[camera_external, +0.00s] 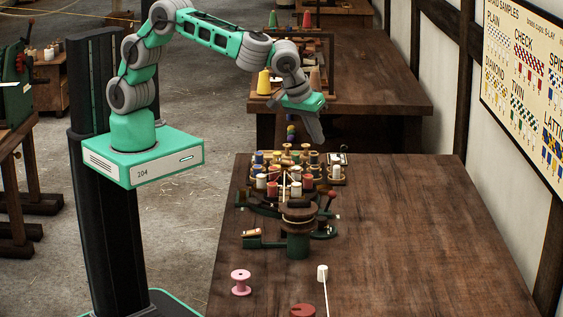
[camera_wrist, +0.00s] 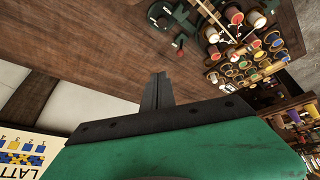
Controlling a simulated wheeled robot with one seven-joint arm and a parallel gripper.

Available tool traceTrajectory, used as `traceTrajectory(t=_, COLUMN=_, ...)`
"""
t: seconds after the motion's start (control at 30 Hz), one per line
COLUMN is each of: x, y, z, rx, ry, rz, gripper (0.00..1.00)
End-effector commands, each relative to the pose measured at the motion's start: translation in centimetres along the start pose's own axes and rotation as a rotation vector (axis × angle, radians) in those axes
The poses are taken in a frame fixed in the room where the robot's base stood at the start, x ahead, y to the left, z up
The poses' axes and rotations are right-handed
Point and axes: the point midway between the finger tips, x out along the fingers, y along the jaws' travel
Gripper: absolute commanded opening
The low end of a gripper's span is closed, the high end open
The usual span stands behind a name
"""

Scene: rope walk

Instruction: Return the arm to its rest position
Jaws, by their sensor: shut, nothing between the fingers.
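My arm is green and grey and arches out from its base box over the near table (camera_external: 420,235). My gripper (camera_external: 318,138) hangs above the far end of that table, beyond the cluster of thread spools (camera_external: 285,175). In the wrist view my gripper (camera_wrist: 158,78) shows as dark fingers closed together, with nothing between them. The fingers look clear of the tabletop and the spools.
A green braiding machine (camera_external: 297,235) stands below the spools. A pink spool (camera_external: 241,282), a white bobbin (camera_external: 322,272) and a red disc (camera_external: 303,310) lie nearer. A second table (camera_external: 400,90) with yarn cones stands behind. A sample board (camera_external: 530,75) hangs on the right wall. The near table's right side is clear.

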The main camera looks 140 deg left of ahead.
Motion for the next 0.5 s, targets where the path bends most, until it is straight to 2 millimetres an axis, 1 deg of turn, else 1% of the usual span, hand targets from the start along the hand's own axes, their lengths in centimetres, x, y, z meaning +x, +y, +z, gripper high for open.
traceTrajectory(t=0.03, x=-2.7, y=-1.1, z=1.1, rx=0.130, ry=-0.024, rz=0.050, gripper=0.00)
traceTrajectory(t=0.07, x=-4.1, y=-1.9, z=1.9, rx=0.216, ry=-0.039, rz=0.079, gripper=0.00)
traceTrajectory(t=0.1, x=-5.8, y=-3.1, z=3.0, rx=0.330, ry=-0.056, rz=0.118, gripper=0.00)
traceTrajectory(t=0.17, x=-8.1, y=-5.3, z=4.9, rx=0.501, ry=-0.077, rz=0.179, gripper=0.00)
traceTrajectory(t=0.2, x=-9.4, y=-7.0, z=6.2, rx=0.614, ry=-0.088, rz=0.222, gripper=0.00)
traceTrajectory(t=0.27, x=-11.0, y=-9.7, z=8.4, rx=0.785, ry=-0.100, rz=0.288, gripper=0.00)
traceTrajectory(t=0.3, x=-11.9, y=-11.7, z=9.9, rx=0.897, ry=-0.104, rz=0.334, gripper=0.00)
traceTrajectory(t=0.33, x=-12.3, y=-13.2, z=11.1, rx=0.982, ry=-0.107, rz=0.369, gripper=0.00)
traceTrajectory(t=0.37, x=-12.7, y=-14.8, z=12.3, rx=1.062, ry=-0.107, rz=0.402, gripper=0.00)
traceTrajectory(t=0.4, x=-13.0, y=-16.8, z=13.8, rx=1.163, ry=-0.107, rz=0.445, gripper=0.00)
traceTrajectory(t=0.5, x=-13.2, y=-20.8, z=17.0, rx=1.367, ry=-0.100, rz=0.535, gripper=0.00)
